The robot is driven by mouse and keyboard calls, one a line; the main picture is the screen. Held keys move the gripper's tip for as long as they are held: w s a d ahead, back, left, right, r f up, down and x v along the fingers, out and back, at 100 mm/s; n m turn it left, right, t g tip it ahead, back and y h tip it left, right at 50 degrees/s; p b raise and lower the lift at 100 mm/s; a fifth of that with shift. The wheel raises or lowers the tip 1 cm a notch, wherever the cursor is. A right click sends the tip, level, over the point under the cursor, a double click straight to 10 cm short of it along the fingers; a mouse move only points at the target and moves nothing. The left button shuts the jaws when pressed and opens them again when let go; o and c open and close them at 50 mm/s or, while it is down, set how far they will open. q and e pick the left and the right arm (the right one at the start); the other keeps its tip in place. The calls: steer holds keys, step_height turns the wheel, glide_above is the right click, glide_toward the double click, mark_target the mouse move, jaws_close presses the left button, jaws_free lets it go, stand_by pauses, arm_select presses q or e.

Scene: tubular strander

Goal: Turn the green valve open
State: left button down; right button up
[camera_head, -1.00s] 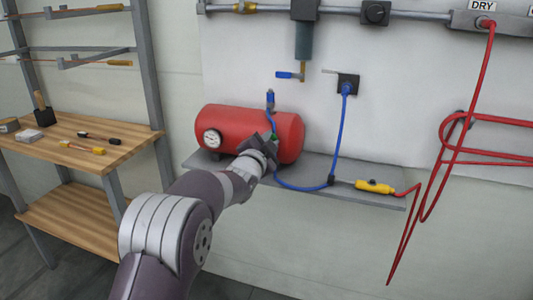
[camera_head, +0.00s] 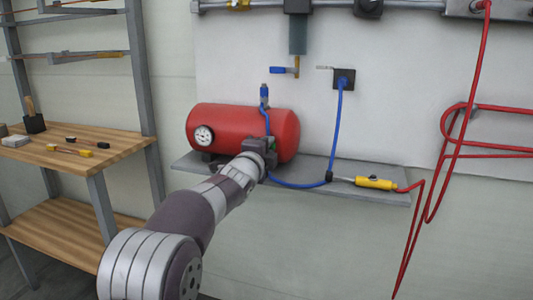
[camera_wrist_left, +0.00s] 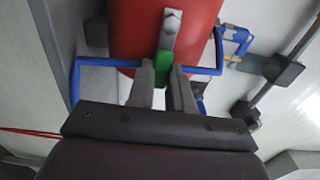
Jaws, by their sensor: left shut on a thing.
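The red tank (camera_head: 245,132) lies on a grey wall shelf, with a round gauge at its left end. The green valve (camera_wrist_left: 165,58) shows in the left wrist view as a green handle beside a grey metal fitting on the tank. My left gripper (camera_head: 265,147) is at the front of the tank's right part. In the left wrist view, the fingers of my left gripper (camera_wrist_left: 164,80) stand on either side of the green handle and are shut on it. In the head view the gripper hides nearly all of the valve. My right gripper is not in view.
A blue hose (camera_head: 338,130) loops past the gripper to a black wall fitting. A yellow tool (camera_head: 375,183) with a red hose lies on the shelf (camera_head: 330,165) at right. A wooden workbench (camera_head: 75,160) stands at left. Pipes run along the wall above.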

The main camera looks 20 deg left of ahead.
arm_select(q)
steer(key=shift+f, duration=0.15)
stand_by(0.3)
steer(key=c, duration=1)
jaws_free()
steer(key=s, duration=1.2)
steer(key=shift+s+a, duration=0.2)
steer(key=shift+s, duration=0.15)
